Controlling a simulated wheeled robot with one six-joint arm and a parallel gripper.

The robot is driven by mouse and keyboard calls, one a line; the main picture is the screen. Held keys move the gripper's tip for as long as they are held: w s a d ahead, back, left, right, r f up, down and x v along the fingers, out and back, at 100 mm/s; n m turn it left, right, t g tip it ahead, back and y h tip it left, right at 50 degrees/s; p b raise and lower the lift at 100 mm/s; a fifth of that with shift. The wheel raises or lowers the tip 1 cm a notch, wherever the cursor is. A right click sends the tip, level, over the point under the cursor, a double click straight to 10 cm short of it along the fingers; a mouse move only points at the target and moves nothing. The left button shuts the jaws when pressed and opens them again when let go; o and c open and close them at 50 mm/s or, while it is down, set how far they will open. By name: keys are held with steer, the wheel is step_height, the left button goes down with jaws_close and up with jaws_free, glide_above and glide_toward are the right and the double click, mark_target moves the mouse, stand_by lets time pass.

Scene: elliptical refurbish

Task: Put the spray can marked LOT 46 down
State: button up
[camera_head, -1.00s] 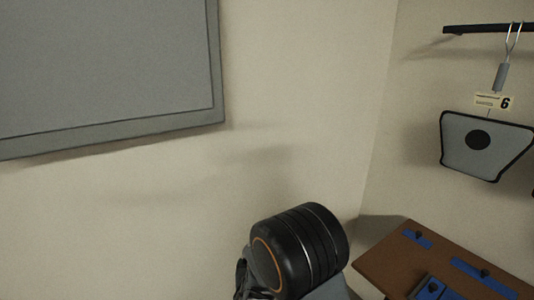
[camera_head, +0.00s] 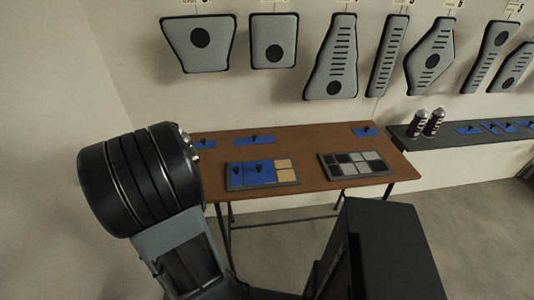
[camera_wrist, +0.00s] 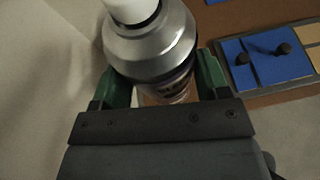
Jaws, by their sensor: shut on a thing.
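The spray can (camera_wrist: 150,45) is silver with a white cap and fills the upper middle of the wrist view. My gripper (camera_wrist: 160,84) is shut on it, with a green finger on each side. A dark-lettered label shows on the can just above the gripper's body, but I cannot read it. In the head view my arm covers the gripper and the held can. The can appears near the left end of the brown table (camera_head: 315,190), but I cannot tell whether it touches anything.
On the table are a tray (camera_head: 290,187) with blue and tan tiles, a tray (camera_head: 325,174) with grey and black tiles, and blue plates with black knobs (camera_head: 255,139). Two cans (camera_head: 433,122) stand on a dark shelf (camera_head: 440,141) at right. Grey panels (camera_head: 331,60) hang above.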

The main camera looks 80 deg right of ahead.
steer(key=s+d+r+m+g, duration=0.2)
steer(key=s+d, duration=0.1)
steer(key=s, duration=0.4)
steer(key=s+d+r+m+g, duration=0.2)
steer(key=s+d, duration=0.2)
steer(key=s, duration=0.4)
steer(key=w+a+f, duration=0.1)
steer(key=w+f, duration=0.1)
steer(key=w, duration=0.2)
steer(key=w+f, duration=0.3)
steer(key=w, duration=0.1)
steer(key=w+a+f, duration=0.1)
steer(key=w+f, duration=0.2)
steer(key=w, duration=0.2)
steer(key=shift+a+f+p, duration=0.1)
steer(key=shift+a+p, duration=0.2)
steer(key=shift+a, duration=0.05)
steer(key=shift+w+f, duration=0.45)
steer(key=shift+f, duration=0.1)
steer(key=shift+w+a+f, duration=0.1)
steer(key=shift+w+f, duration=0.1)
steer(key=shift+f, duration=1.5)
steer(key=shift+f, duration=0.15)
steer(key=o, duration=1.5)
